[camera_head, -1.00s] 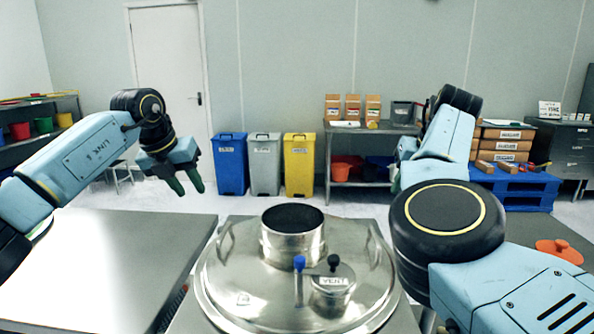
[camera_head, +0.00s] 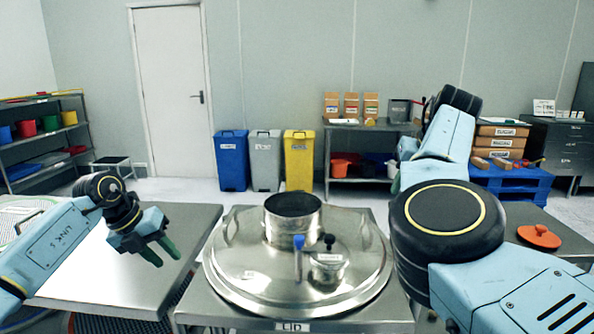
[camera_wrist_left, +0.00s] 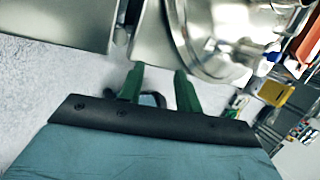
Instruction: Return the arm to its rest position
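My left gripper (camera_head: 162,252) hangs above the metal table on the left in the head view, with its two green fingers apart and nothing between them. It also shows open and empty in the left wrist view (camera_wrist_left: 156,84). My right arm fills the right side of the head view, bent up in front of the sifter's right edge. Its gripper is hidden behind the arm links. The round steel sifter (camera_head: 240,268) stands in the middle with its lid on, left of my right arm.
An orange lid (camera_head: 539,237) lies on the right table. Blue (camera_head: 232,162), grey (camera_head: 265,162) and yellow (camera_head: 299,162) bins stand at the back wall. Shelves (camera_head: 40,140) with coloured tubs stand at the far left.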

